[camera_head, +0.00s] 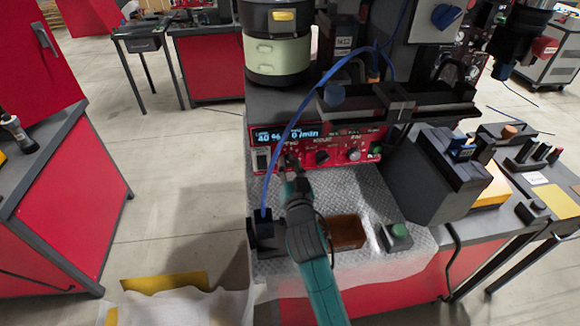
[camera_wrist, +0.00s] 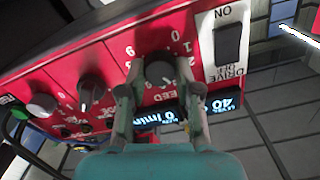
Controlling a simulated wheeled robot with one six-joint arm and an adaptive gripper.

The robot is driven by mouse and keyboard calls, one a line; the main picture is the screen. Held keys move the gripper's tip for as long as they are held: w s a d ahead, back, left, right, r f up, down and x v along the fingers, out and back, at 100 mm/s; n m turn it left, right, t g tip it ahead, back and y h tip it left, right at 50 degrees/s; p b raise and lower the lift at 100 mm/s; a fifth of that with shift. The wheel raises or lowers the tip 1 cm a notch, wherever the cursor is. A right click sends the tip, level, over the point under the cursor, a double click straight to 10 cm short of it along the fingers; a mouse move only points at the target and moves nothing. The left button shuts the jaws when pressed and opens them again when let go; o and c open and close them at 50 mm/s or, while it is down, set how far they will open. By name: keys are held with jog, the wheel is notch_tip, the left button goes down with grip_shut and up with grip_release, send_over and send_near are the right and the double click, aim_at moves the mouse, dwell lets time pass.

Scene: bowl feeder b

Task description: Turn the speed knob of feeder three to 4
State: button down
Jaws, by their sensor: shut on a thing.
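The red control panel (camera_head: 338,151) of the feeder faces me, and it fills much of the wrist view (camera_wrist: 60,80), upside down. The dark round speed knob (camera_wrist: 160,73) sits between my gripper's fingers in the wrist view, with dial numbers around it. My gripper (camera_wrist: 159,84) is shut on the knob, one finger on each side. Its pointer mark is too unclear to read. In the head view my gripper (camera_head: 288,164) is at the panel's left part and covers the knob. The lit display (camera_head: 287,134) reads about 40 % and 0 /min.
A black drive switch (camera_wrist: 228,45) lies beside the speed knob. A second dark knob (camera_head: 322,157), a grey knob (camera_head: 354,154) and a green button (camera_head: 375,149) are along the panel. A blue cable (camera_head: 283,135) hangs close to my gripper. A brown tray (camera_head: 347,231) sits below.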

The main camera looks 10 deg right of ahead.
jog(key=shift+m, duration=0.5)
jog(key=c, duration=0.8)
grip_release()
jog(key=shift+s, duration=0.1)
jog(key=s, duration=1.2)
jog(key=shift+w, duration=0.1)
